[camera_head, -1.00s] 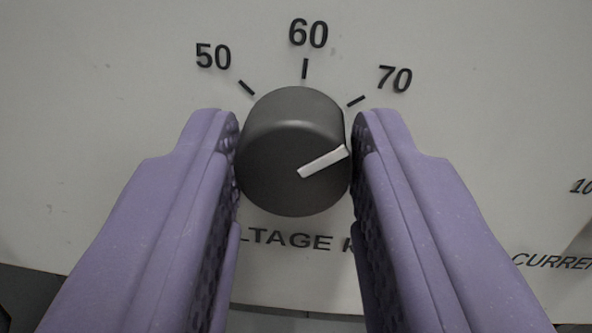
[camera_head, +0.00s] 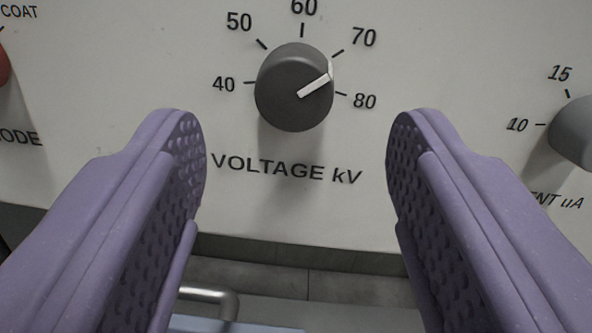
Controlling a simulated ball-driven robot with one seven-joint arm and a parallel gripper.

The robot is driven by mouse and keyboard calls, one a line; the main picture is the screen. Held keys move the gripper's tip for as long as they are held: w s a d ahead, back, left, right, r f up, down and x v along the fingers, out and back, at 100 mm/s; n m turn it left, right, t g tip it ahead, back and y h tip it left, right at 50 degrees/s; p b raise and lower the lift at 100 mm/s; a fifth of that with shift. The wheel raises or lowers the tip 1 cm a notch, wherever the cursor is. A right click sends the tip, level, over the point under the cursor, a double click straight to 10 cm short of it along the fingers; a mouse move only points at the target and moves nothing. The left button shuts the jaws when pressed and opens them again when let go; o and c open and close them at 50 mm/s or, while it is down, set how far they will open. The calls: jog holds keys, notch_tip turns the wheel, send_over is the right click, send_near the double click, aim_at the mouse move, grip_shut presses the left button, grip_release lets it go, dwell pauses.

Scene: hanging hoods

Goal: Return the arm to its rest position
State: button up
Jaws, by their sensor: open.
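My gripper (camera_head: 296,150) has two purple fingers with dimpled inner pads. They are spread wide apart, with nothing between them. Beyond and above the fingertips is the dark grey voltage knob (camera_head: 288,95) on a pale panel. The gripper is clear of the knob. Its white pointer (camera_head: 315,86) points up and right, between the 70 and 80 marks. The label VOLTAGE kV (camera_head: 286,168) reads below the knob, in the gap between the fingers.
A grey current knob (camera_head: 577,133) is cut off at the right edge. Part of a red knob (camera_head: 3,66) shows at the left edge. Below the panel (camera_head: 300,212) are a grey tiled surface (camera_head: 345,285) and a metal handle (camera_head: 215,297).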

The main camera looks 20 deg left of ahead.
jog(key=v, duration=0.3)
jog(key=shift+s, duration=0.1)
jog(key=s+r+m+h+b, duration=0.15)
jog(key=r+h, duration=0.25)
jog(key=r, duration=0.7)
jog(key=s+r+m+h+b, duration=0.1)
jog(key=s+r+m+h, duration=0.15)
jog(key=r, duration=0.85)
jog(key=s+a+r+g+b, duration=0.1)
jog(key=s+r, duration=0.5)
jog(key=s, duration=0.2)
jog(key=s+a+r+m+g+b, duration=0.1)
jog(key=s+r, duration=0.5)
jog(key=s, duration=0.3)
jog(key=shift+s+a+r+m, duration=0.25)
jog(key=shift+a+r+m, duration=0.05)
jog(key=shift+a+r, duration=0.1)
jog(key=shift+o, duration=0.3)
